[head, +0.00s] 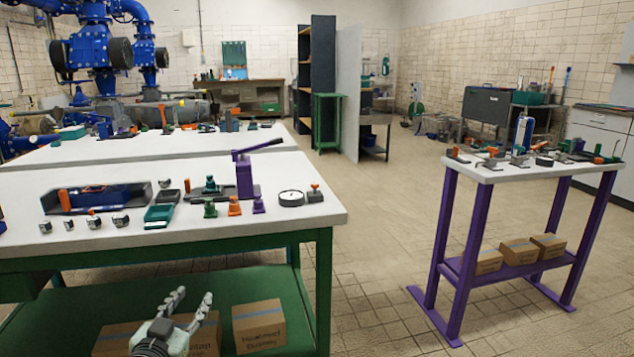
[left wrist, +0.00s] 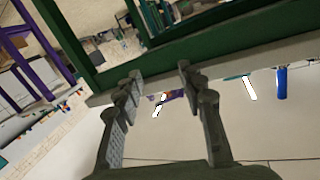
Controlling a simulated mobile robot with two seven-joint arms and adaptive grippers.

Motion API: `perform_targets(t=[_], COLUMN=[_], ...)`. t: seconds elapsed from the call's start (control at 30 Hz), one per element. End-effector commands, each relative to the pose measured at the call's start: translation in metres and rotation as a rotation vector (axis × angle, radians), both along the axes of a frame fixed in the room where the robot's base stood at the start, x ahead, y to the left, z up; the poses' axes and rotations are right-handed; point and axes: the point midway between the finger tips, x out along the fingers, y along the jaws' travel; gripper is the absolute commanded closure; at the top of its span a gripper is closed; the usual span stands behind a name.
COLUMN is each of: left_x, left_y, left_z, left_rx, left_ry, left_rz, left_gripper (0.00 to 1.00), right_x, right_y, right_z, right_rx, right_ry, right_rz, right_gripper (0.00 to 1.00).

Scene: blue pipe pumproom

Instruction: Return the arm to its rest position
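My left gripper (head: 193,296) is low in the head view, in front of the near white-topped table (head: 160,235) with the green frame. Its two fingers point up and are spread apart, with nothing between them. In the left wrist view the gripper (left wrist: 160,71) also shows open and empty, with the green frame (left wrist: 200,42) beyond its fingertips. My right gripper is in neither view.
The table holds a purple press (head: 244,177), a dial gauge (head: 291,198) and several small parts. Cardboard boxes (head: 258,325) sit on its lower green shelf. A purple-legged table (head: 473,245) stands right. Tiled floor (head: 375,260) between them is clear.

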Motion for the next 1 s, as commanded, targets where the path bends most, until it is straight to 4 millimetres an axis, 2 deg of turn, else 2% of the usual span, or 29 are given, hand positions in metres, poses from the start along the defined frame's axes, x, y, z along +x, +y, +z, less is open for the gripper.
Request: perform_targets(t=[0.03, 0.1, 0.17, 0.2, 0.27, 0.3, 0.4, 0.5, 0.63, 0.77, 0.93, 1.0], left_x=[-0.019, -0.048, -0.076, -0.096, -0.13, -0.153, -0.211, -0.259, -0.301, -0.316, -0.317, -0.316], left_y=[0.008, 0.018, 0.024, 0.027, 0.029, 0.029, 0.027, 0.022, 0.016, 0.014, 0.014, 0.014], left_z=[-0.036, -0.082, -0.118, -0.141, -0.173, -0.191, -0.23, -0.254, -0.27, -0.275, -0.275, -0.275], left_rx=[-0.001, 0.01, 0.021, 0.029, 0.039, 0.044, 0.059, 0.064, 0.068, 0.07, 0.071, 0.071], left_ry=[0.106, 0.251, 0.375, 0.459, 0.587, 0.67, 0.863, 1.017, 1.142, 1.188, 1.191, 1.19], left_rz=[0.055, 0.118, 0.158, 0.177, 0.2, 0.208, 0.212, 0.199, 0.177, 0.167, 0.167, 0.167], left_gripper=[0.6, 0.6, 0.6, 0.6, 0.6, 0.6, 0.6, 0.6, 0.6, 0.6, 0.6, 0.66], right_x=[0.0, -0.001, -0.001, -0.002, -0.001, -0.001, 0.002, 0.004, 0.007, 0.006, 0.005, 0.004], right_y=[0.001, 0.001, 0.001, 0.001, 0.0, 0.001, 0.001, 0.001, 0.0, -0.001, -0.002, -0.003], right_z=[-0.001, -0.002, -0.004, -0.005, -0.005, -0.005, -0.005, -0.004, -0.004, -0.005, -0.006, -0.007], right_rx=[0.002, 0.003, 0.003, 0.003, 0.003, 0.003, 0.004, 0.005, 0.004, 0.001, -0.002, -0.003], right_ry=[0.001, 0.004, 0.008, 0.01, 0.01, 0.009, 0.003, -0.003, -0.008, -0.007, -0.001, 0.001], right_rz=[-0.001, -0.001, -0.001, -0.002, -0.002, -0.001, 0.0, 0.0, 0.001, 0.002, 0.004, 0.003], right_gripper=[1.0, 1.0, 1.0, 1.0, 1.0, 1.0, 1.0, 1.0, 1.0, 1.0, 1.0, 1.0])
